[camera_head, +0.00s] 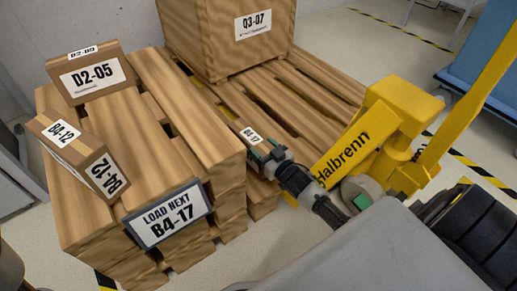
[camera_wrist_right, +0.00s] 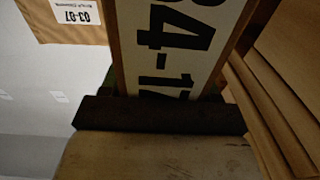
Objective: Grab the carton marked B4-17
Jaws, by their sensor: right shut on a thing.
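A small brown carton (camera_head: 249,134) stands at the right edge of the front pallet stack, mostly hidden behind my right gripper (camera_head: 264,158). Its small top label seems to read B4-17. In the right wrist view its large white label (camera_wrist_right: 182,45) shows "B4-1", with the ends cut off. My right gripper is shut on this carton; a dark finger (camera_wrist_right: 160,114) crosses its lower part in the wrist view. A sign (camera_head: 168,213) on the stack's front reads "LOAD NEXT B4-17". My left gripper is not in view.
Carton B4-12 (camera_head: 62,148) and carton D2-05 (camera_head: 91,80) stand on the left of the wooden pallet stack (camera_head: 185,95). A big box Q3-07 (camera_head: 215,40) stands behind. A yellow arm marked Halbrenn reaches in from the right.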

